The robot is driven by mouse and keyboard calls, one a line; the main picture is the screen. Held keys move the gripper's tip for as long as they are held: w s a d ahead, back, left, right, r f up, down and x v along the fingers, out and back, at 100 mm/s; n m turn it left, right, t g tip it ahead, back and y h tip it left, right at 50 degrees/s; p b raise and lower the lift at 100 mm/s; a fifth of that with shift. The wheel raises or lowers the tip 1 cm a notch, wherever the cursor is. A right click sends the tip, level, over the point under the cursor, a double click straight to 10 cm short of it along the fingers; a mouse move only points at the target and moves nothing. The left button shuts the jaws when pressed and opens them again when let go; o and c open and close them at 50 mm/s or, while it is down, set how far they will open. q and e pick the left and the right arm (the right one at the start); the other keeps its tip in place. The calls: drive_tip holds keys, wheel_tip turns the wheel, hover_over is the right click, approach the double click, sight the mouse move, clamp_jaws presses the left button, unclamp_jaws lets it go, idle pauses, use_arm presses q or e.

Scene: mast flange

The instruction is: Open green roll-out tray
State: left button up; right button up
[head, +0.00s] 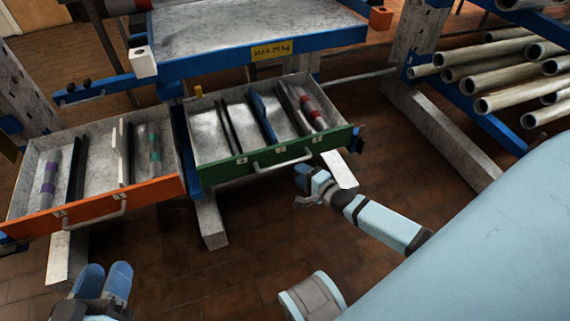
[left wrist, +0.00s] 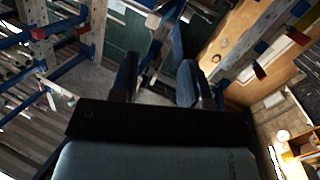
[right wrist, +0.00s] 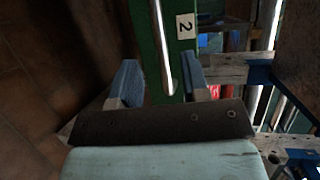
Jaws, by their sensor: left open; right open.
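The green roll-out tray (head: 225,174) sticks out of the blue rack and shows its inside, with dividers and a grey-red cylinder (head: 310,108) in it. Its metal bar handle (head: 283,163) is on the green front. My right gripper (head: 306,184) is open, just below the right part of that front. In the right wrist view the handle (right wrist: 160,45) and a label "2" (right wrist: 186,26) show ahead, the handle's end lying between the open fingers (right wrist: 158,84); contact cannot be told. My left gripper (head: 104,282) is open and empty at the lower left, away from the green tray.
An orange tray (head: 150,190) stands out to the left, also with a handle (head: 95,218). A blue-edged shelf (head: 215,62) marked with a load limit is above. Rack feet (head: 212,225) reach over the tiled floor. Pipes (head: 505,97) lie on a rack at right.

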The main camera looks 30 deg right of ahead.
sight(287, 165)
use_arm(q)
drive_tip(key=shift+w+a+m+t+b, duration=0.5)
drive_tip(key=shift+w+m+b, duration=0.45)
drive_tip(key=shift+b, duration=0.4)
use_arm(e)
drive_tip(key=shift+x, duration=3.9)
use_arm(q)
drive_tip(key=shift+s, duration=0.1)
use_arm(e)
drive_tip(key=shift+c, duration=0.3)
clamp_jaws()
